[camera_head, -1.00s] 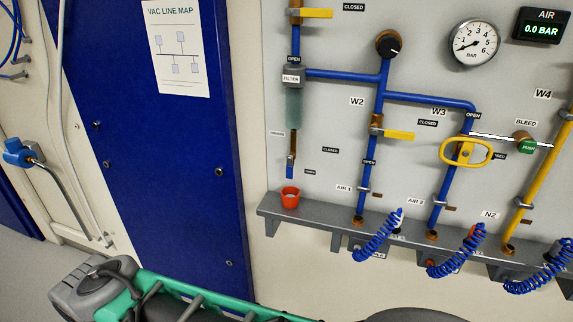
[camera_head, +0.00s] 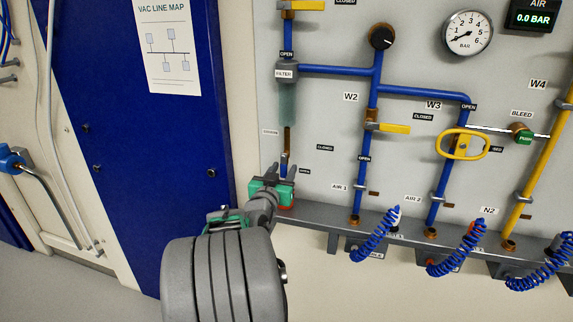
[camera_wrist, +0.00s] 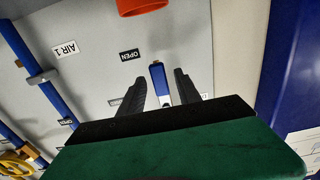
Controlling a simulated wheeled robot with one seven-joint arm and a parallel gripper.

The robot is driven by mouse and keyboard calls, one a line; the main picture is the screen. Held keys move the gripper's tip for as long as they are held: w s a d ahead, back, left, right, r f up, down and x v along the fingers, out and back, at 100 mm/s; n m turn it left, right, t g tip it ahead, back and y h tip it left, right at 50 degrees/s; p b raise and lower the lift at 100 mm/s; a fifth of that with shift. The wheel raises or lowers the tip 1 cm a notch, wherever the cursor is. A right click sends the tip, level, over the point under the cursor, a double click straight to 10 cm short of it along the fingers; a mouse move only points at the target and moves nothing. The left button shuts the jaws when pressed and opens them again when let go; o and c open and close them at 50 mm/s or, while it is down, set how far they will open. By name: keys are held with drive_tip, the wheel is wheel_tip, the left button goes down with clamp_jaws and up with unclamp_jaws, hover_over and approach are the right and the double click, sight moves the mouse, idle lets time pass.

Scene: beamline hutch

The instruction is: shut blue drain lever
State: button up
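The blue drain lever (camera_head: 284,160) hangs down below the filter on the wall panel, above the red cup. In the wrist view the lever (camera_wrist: 160,84) points toward the red cup (camera_wrist: 142,6), beside an OPEN label (camera_wrist: 130,55). My gripper (camera_head: 288,172) is at the lever's lower end, in front of the cup. In the wrist view my gripper (camera_wrist: 159,78) has its two dark fingers apart, one on each side of the lever, with a gap visible on both sides. In the head view my gripper hides most of the cup and the lever's tip.
A grey ledge (camera_head: 318,216) runs along the panel bottom, with blue coiled hoses (camera_head: 376,236) to the right. The AIR 1 pipe (camera_head: 362,180) stands right of the lever. A blue door (camera_head: 150,160) is to the left.

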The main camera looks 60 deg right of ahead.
sight(284, 169)
drive_tip(key=d, duration=0.4)
drive_tip(key=shift+w, duration=0.3)
drive_tip(key=shift+a, duration=0.1)
clamp_jaws()
idle(1.0)
